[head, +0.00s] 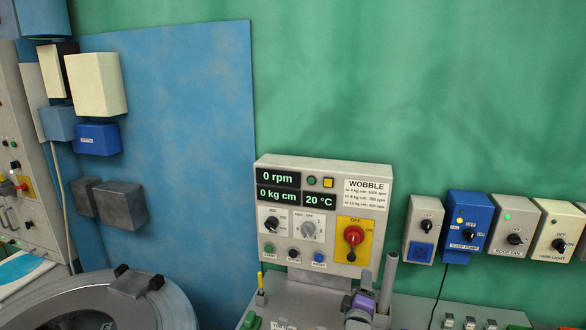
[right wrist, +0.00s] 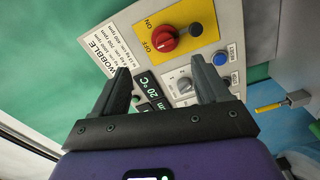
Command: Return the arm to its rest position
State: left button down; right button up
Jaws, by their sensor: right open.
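My right gripper (head: 365,283), with a purple body, is low in the head view, in front of the lower right of the grey control panel (head: 277,172). In the right wrist view its two dark fingers (right wrist: 156,82) are spread apart with nothing held between them. The panel, tilted in that view, lies beyond the fingertips. Its red rotary switch (head: 353,236) on a yellow plate stands clear of the fingers; it also shows in the right wrist view (right wrist: 164,40). The displays read 0 rpm, 0 kg cm and 20 °C. My left gripper is not in view.
A grey post (head: 390,282) stands close beside the right gripper. Several switch boxes, including a blue one (head: 468,222), line the wall at right. A round drum machine (head: 75,300) is at lower left. A yellow-tipped item (right wrist: 270,107) shows right of the fingers. The upper wall is clear.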

jog(key=s+f+m+g+y+b, duration=0.1)
jog(key=s+f+m+g+b, duration=0.15)
jog(key=s+f, duration=0.65)
jog(key=s+f+m+g+y+b, duration=0.1)
jog(key=s+f+m+g+y, duration=0.2)
jog(key=f, duration=1.1)
jog(key=s+f+m+g+b, duration=0.2)
jog(key=s+f+g, duration=0.3)
jog(key=f, duration=0.7)
pick_arm(q)
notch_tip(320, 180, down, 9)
jog(key=b, duration=0.4)
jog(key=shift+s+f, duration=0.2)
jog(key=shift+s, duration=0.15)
pick_arm(e)
jog(key=s+a+f+m+g+y, duration=0.1)
jog(key=s+a+f+m+g, duration=0.1)
jog(key=s, duration=0.6)
jog(key=s+a+f+m+g+y, duration=0.2)
jog(key=s+a+f, duration=0.2)
jog(key=s, duration=0.4)
jog(key=s+a+f+m+g+y, duration=0.2)
jog(key=s+a+f+m, duration=0.1)
jog(key=s, duration=0.4)
jog(key=shift+s+a+f, duration=0.2)
jog(key=shift+s+a, duration=0.15)
jog(key=shift+s, duration=0.05)
